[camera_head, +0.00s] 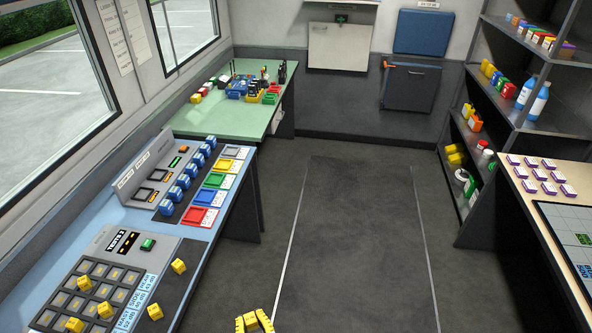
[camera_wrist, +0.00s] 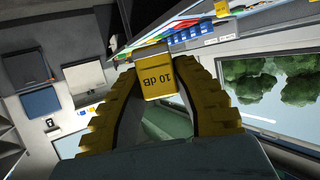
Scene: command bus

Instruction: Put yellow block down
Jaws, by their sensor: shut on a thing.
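My gripper (camera_wrist: 157,68) is shut on a yellow block marked "10 dB" (camera_wrist: 160,80), held between its two yellow fingertips in the wrist view. In the head view my gripper (camera_head: 254,320) shows at the bottom edge, over the floor and right of the blue console (camera_head: 220,232); the block is hard to tell from the fingers there. Other yellow blocks stand on the console at the lower left. Some are at the dark socket grid (camera_head: 66,300), and two (camera_head: 179,266) (camera_head: 155,312) are on the dark strip right of it.
A green table (camera_head: 226,117) with small items stands behind. A shelf (camera_head: 540,122) and a light table (camera_head: 570,256) stand at right. The middle floor is clear.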

